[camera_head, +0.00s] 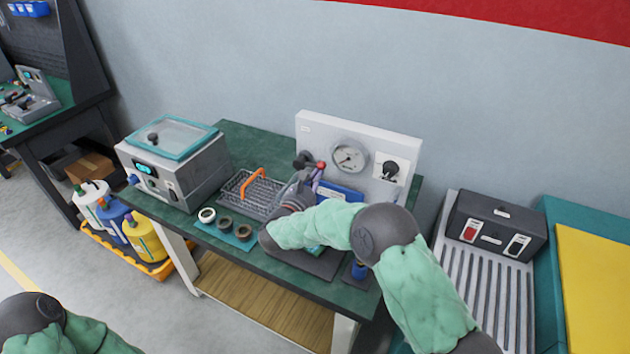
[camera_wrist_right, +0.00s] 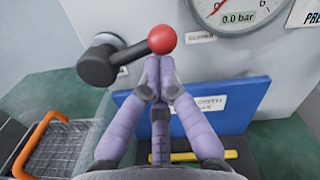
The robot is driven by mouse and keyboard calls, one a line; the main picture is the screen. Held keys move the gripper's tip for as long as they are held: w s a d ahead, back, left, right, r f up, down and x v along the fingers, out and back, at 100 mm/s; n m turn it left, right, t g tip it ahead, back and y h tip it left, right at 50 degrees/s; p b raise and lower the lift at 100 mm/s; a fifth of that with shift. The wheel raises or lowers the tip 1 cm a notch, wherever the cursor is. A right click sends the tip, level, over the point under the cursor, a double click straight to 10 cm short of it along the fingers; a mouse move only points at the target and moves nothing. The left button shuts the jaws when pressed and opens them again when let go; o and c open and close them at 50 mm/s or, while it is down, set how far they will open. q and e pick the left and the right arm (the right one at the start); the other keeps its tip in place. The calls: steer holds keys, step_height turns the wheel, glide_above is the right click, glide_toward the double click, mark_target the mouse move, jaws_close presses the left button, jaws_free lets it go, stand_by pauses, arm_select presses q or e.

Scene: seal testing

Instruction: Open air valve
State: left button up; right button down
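The air valve is a black lever (camera_wrist_right: 98,66) ending in a red ball knob (camera_wrist_right: 162,40), on the pale test panel (camera_head: 360,128). In the head view the knob (camera_head: 321,165) shows below left of the gauge. In the wrist view the lever points right and slightly up. My right gripper's purple fingers (camera_wrist_right: 160,62) come together at their tips just under the knob. Whether they touch it, I cannot tell. In the head view the right gripper (camera_head: 315,184) is partly hidden by my own wrist. My left gripper is not in view; only part of my left arm shows.
The pressure gauge (camera_wrist_right: 244,8) reads 0.0 bar. A blue panel (camera_wrist_right: 230,105) stands below the valve. A wire basket with an orange handle (camera_head: 250,183) and several rings stand left. A teal-lidded machine (camera_head: 175,160) is farther left on the green bench (camera_head: 235,133).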

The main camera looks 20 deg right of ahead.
mark_target(313, 165)
steer(key=r+n, duration=0.1)
steer(key=n, duration=0.1)
steer(key=r+n+p, duration=0.1)
steer(key=n, duration=0.1)
steer(key=r+n, duration=0.2)
steer(key=shift+w+a+n+p, duration=0.25)
steer(key=shift+w+n+p, duration=0.05)
steer(key=shift+w, duration=0.05)
steer(key=n, duration=0.2)
steer(key=w+a+r+n+p, duration=0.1)
steer(key=n, duration=0.1)
steer(key=w+a+r+n+p, duration=0.1)
steer(key=n, duration=0.1)
steer(key=shift+w+r+y, duration=0.1)
steer(key=shift+r+y, duration=0.1)
steer(key=shift+y, duration=0.1)
steer(key=shift+w+r, duration=0.1)
